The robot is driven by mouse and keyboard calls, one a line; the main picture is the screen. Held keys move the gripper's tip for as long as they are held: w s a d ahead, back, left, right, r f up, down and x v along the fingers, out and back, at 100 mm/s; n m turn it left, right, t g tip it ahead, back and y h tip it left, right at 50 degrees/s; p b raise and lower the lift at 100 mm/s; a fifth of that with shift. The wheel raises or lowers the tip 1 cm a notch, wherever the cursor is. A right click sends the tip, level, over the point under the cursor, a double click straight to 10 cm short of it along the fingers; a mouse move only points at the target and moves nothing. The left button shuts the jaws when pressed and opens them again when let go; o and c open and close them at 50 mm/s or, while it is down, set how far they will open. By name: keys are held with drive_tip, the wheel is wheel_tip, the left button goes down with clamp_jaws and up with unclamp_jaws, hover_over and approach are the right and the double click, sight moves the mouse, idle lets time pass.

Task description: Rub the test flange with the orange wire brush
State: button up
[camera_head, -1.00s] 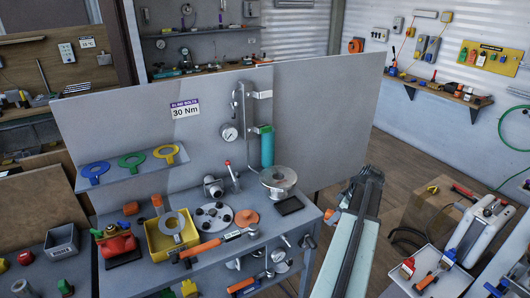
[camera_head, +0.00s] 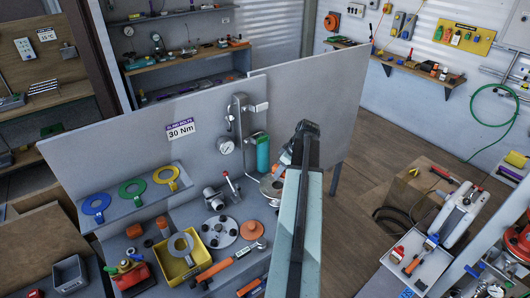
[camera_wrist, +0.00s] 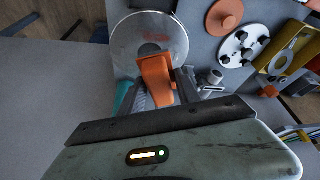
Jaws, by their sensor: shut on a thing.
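The test flange (camera_wrist: 148,32), a round shiny metal disc, lies on the grey bench top in the wrist view. In the head view the flange (camera_head: 267,188) is partly hidden behind my arm. My gripper (camera_wrist: 160,88) is shut on the orange wire brush (camera_wrist: 155,74). The brush's orange body points toward the flange and overlaps its near edge in the wrist view. Its bristles are hidden, and I cannot tell whether it touches the flange. In the head view my gripper (camera_head: 288,158) is over the bench's right end, near the flange.
A drilled round plate (camera_head: 219,231), an orange disc (camera_head: 251,229) and a yellow bin (camera_head: 177,264) stand to the left. An orange-handled wrench (camera_head: 225,263) lies in front.

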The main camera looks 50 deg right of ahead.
drive_tip(key=shift+w+r, duration=0.2)
drive_tip(key=shift+w, duration=0.05)
drive_tip(key=shift+s+d+f, duration=0.1)
drive_tip(key=shift+f, duration=0.05)
